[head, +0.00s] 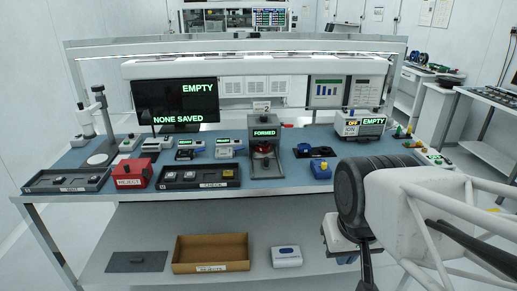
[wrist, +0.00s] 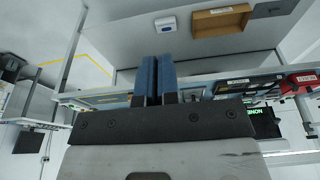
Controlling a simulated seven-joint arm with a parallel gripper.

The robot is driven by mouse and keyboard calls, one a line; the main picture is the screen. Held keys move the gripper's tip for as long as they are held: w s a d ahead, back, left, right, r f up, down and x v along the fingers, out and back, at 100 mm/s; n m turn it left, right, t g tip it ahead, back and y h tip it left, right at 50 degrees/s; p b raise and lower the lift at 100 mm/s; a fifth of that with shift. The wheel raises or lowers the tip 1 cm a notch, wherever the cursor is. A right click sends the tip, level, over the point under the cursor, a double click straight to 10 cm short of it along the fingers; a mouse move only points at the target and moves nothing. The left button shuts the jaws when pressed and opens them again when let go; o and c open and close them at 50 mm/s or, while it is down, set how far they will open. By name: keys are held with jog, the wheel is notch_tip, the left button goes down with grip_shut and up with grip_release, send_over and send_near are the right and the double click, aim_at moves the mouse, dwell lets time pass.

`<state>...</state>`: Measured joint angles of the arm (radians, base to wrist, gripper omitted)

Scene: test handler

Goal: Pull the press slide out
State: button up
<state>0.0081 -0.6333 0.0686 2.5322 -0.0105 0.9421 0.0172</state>
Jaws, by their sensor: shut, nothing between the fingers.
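The press (head: 266,182) stands at the middle of the blue-topped bench in the head view. It is a grey unit with a red part inside and a display reading FORMED. I cannot clearly tell its slide apart from its body at this size. My gripper shows in the wrist view with two blue fingers (wrist: 156,78) closed together and nothing between them. In the head view my arm is at the front right, and the gripper is apart from the press, to its right and nearer the camera. The press cannot be made out in the wrist view.
Left of the press are a dark tray (head: 199,184), a red reject box (head: 131,177) and another dark tray (head: 68,187). A brown bin (head: 211,267) is on the lower shelf.

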jog(key=o, duration=0.5)
jog(key=shift+w+r, duration=0.1)
jog(key=shift+w, duration=0.05)
jog(key=shift+c, duration=0.2)
jog(key=shift+o, duration=1.2)
jog(key=shift+w+r, duration=0.15)
jog(key=shift+w, duration=0.15)
jog(key=shift+o, duration=0.6)
jog(key=w+r+n, duration=0.1)
jog(key=w+r, duration=0.1)
jog(key=w, duration=0.5)
jog(key=w+a+r+n, duration=0.1)
jog(key=w+r, duration=0.1)
jog(key=w, duration=0.6)
jog(key=shift+g, duration=0.3)
jog(key=n+g, duration=0.2)
jog(key=n, duration=0.5)
send_over(266, 158)
jog(key=f, duration=1.2)
jog(key=shift+s+d, duration=0.15)
jog(key=shift+s, duration=0.1)
jog(key=shift+w+f, duration=0.4)
